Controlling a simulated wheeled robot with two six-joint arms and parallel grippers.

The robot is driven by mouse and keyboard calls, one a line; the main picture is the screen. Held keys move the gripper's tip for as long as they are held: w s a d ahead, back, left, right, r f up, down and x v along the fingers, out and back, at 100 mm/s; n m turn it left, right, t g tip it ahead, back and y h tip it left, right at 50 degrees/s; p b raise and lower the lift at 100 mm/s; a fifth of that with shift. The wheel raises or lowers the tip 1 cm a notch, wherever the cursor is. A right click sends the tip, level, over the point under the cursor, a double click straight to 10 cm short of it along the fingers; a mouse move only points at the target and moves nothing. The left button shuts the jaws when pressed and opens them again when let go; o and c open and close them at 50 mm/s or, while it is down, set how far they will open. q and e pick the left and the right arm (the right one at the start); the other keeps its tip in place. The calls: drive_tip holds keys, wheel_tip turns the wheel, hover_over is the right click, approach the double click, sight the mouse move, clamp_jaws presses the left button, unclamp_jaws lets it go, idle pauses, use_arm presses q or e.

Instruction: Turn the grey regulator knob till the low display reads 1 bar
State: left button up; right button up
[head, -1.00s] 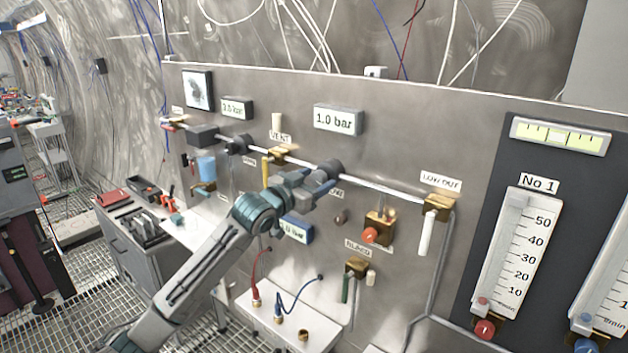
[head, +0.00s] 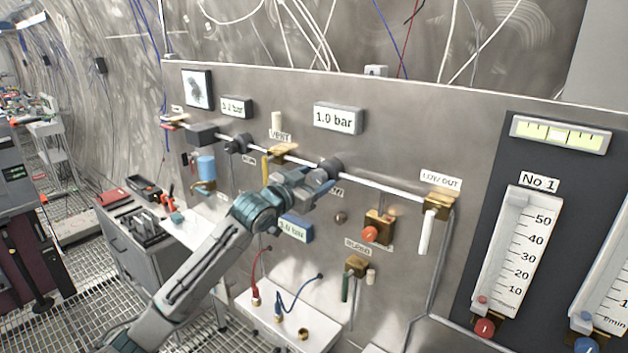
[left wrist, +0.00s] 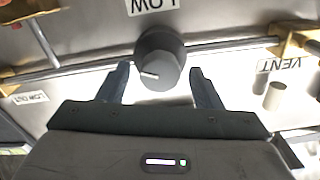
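The grey regulator knob (head: 331,167) sits on the pipe of the steel panel, partly behind my left gripper (head: 324,182). In the left wrist view the knob (left wrist: 158,62) shows a white pointer mark, with an upside-down LOW label (left wrist: 153,5) beside it. My left gripper's fingers (left wrist: 160,76) are open, one at each side of the knob's front end, with visible gaps. The display (head: 338,118) above the knob reads 1.0 bar. My right gripper is not in view.
A second dark knob (head: 239,144) and a smaller display (head: 236,106) are further left. A brass VENT valve (head: 283,152) is close left of the gripper, and the brass LOW OUT fitting (head: 437,204) is right.

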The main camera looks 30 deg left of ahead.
use_arm(q)
drive_tip(key=shift+s+f+b, duration=0.15)
drive_tip(key=shift+s+b, duration=0.35)
drive_tip(key=s, duration=0.1)
drive_tip(key=s+b, duration=0.2)
drive_tip(key=s, duration=0.1)
drive_tip(key=shift+a, duration=0.25)
drive_tip(key=b, duration=1)
approach(315, 180)
drive_tip(key=shift+s+d+r+b, duration=0.15)
drive_tip(key=shift+s+r+b, duration=0.1)
drive_tip(key=shift+s+b, duration=0.7)
drive_tip(key=shift+w, duration=0.2)
